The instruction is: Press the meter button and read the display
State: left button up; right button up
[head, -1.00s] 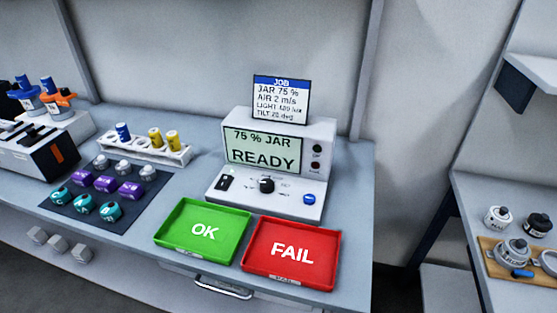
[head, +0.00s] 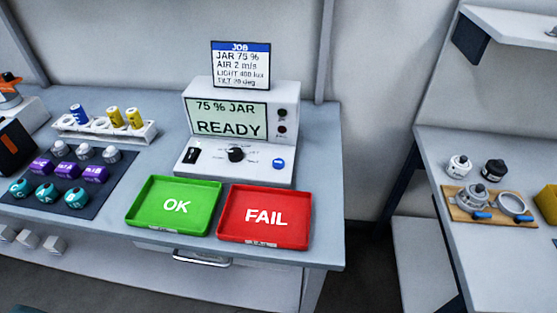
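The meter (head: 203,168) is a light grey console on the bench, with a sloped front panel. Its display (head: 230,119) is greenish and reads "75 % JAR" and "READY". A blue button (head: 278,163) sits at the right end of the front panel. A black dial (head: 235,155) is in the middle and a black switch (head: 191,155) at the left. A job card (head: 241,66) above the meter lists JAR 75 %, AIR 2 m/s, LIGHT 400 lux and a tilt value. Neither gripper shows in the head view.
A green OK tray (head: 150,206) and a red FAIL tray (head: 289,231) lie in front of the meter. A dark mat (head: 112,193) with several sensors and a white rack (head: 75,129) stand left. A second bench (head: 432,150) at right holds jars and a wooden board (head: 458,212).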

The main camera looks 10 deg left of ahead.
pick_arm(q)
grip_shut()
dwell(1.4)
